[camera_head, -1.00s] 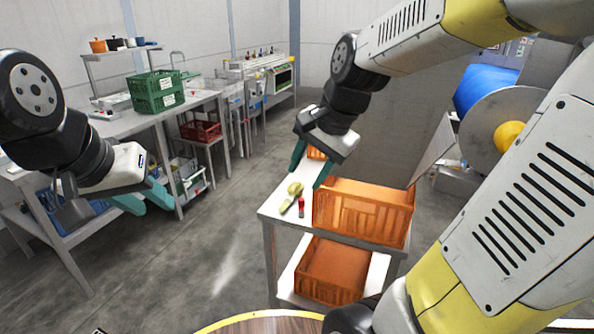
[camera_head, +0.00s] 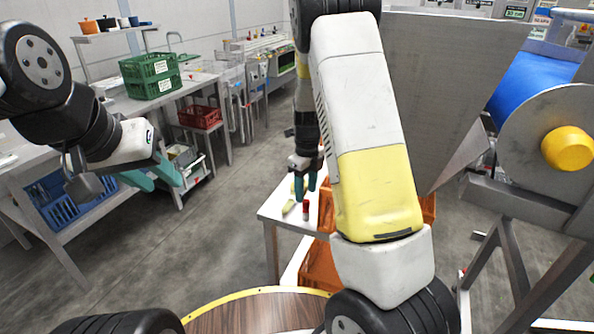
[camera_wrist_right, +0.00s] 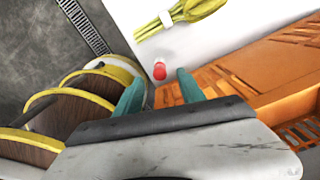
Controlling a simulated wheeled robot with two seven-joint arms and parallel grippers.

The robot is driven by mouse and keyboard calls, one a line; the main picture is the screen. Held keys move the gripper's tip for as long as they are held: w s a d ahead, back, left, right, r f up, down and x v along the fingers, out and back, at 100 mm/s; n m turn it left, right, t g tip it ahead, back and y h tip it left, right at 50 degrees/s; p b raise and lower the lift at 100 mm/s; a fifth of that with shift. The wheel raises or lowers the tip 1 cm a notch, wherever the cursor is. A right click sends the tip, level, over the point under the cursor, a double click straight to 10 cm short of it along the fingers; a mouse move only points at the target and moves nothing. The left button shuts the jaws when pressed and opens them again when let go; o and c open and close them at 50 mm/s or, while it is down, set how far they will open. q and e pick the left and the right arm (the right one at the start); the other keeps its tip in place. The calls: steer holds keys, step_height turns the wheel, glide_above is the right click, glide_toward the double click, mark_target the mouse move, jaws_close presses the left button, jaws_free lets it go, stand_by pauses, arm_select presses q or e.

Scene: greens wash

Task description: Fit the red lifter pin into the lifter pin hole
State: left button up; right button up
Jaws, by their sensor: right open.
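The red lifter pin (camera_head: 306,209) stands on the white-topped stand (camera_head: 276,213), near its edge. In the right wrist view the pin (camera_wrist_right: 160,71) shows its red end between the tips of my right gripper (camera_wrist_right: 158,83), with gaps to the fingers. My right gripper (camera_head: 305,187) is open and empty, pointing down above the pin. My left gripper (camera_head: 160,184) is open and empty, off to the left over the floor. I cannot make out the lifter pin hole in either view.
A banded green bunch (camera_wrist_right: 182,14) lies beside the pin. An orange crate (camera_wrist_right: 265,65) is close to the right finger, with another orange crate (camera_head: 319,270) below. A machine with a blue belt (camera_head: 530,90) and yellow hub (camera_head: 567,149) stands right.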

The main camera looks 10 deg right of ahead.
mark_target(306, 200)
steer(key=shift+f, duration=2.35)
jaws_close()
steer(key=shift+r, duration=0.25)
steer(key=shift+r, duration=2.7)
steer(key=shift+r, duration=0.2)
step_height(306, 200, up, 8)
